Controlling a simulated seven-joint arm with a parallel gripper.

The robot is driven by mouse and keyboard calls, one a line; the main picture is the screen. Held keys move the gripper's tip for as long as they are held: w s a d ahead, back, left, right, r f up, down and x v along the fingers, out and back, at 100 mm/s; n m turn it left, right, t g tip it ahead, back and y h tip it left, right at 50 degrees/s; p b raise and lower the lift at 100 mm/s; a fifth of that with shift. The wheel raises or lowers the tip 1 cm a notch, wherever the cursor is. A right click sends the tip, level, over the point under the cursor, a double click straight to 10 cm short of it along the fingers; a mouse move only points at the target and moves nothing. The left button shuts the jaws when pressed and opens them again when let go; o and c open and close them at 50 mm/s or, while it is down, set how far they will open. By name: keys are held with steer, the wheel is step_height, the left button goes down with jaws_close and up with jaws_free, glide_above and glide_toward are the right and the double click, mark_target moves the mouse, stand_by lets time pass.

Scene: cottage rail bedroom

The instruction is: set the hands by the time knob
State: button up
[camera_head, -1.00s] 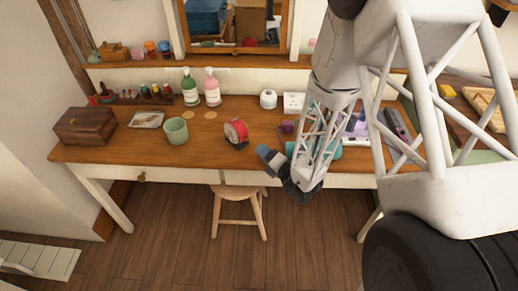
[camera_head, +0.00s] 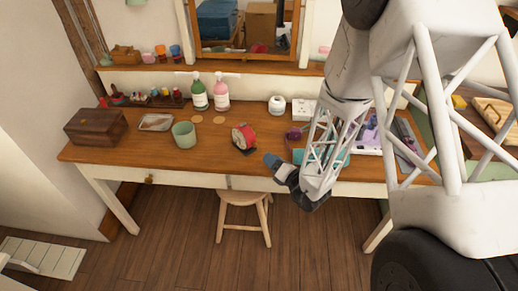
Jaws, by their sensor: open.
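A small red round clock (camera_head: 244,138) stands on the wooden desk (camera_head: 220,160), near the middle. Its face and time knob are too small to make out from here. My arm hides part of the desk's right side.
A green cup (camera_head: 184,134) stands left of the clock. Green (camera_head: 198,92) and pink bottles (camera_head: 221,94) stand behind it. A wooden box (camera_head: 96,126) sits at the left end. A stool (camera_head: 243,200) is below the desk. The desk between cup and clock is clear.

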steer(key=n, duration=0.3)
steer(key=shift+n, duration=0.3)
steer(key=n, duration=2.3)
steer(key=shift+n, duration=0.4)
steer(key=n, duration=0.4)
steer(key=shift+n, duration=0.4)
